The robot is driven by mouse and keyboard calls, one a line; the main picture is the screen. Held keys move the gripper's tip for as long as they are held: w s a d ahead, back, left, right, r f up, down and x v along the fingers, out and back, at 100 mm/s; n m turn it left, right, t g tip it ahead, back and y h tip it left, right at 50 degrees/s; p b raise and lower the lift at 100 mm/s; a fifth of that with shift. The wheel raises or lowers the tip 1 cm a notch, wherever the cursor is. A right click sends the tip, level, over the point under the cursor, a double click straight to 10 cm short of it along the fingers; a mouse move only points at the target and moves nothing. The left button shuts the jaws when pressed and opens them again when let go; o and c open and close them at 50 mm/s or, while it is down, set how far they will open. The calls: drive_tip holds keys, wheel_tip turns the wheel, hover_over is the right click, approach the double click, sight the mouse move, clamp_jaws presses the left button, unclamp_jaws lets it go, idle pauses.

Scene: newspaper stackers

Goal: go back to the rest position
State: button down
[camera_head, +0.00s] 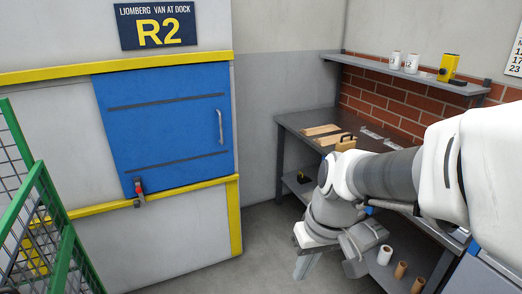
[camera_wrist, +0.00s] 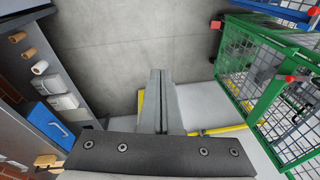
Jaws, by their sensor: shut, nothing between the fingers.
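My gripper (camera_head: 304,268) hangs over the floor in front of the workbench (camera_head: 292,119) in the head view, pointing down. In the wrist view its two grey fingers (camera_wrist: 158,78) lie together with nothing between them. They are over bare floor and touch nothing. My white and grey arm reaches in from the right of the head view and hides part of the bench.
A green mesh cage (camera_head: 38,185) stands at the left of the head view and at the right of the wrist view (camera_wrist: 240,60). A blue dock door (camera_head: 165,130) is shut. Floor (camera_head: 215,272) between is clear.

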drive_tip(key=s+d+r+m+t+h+p, duration=0.1)
drive_tip(key=s+d+r+t, duration=0.1)
drive_tip(key=r, duration=0.3)
drive_tip(key=s+d+r+m+t+p, duration=0.1)
drive_tip(key=s+d+r+m+t, duration=0.1)
drive_tip(key=s+d+r, duration=0.2)
wheel_tip(320, 180, up, 2)
drive_tip(key=shift+s+r+h, duration=0.1)
drive_tip(key=shift+s+h, duration=0.3)
drive_tip(key=shift+s, duration=0.25)
drive_tip(key=shift+a, duration=0.1)
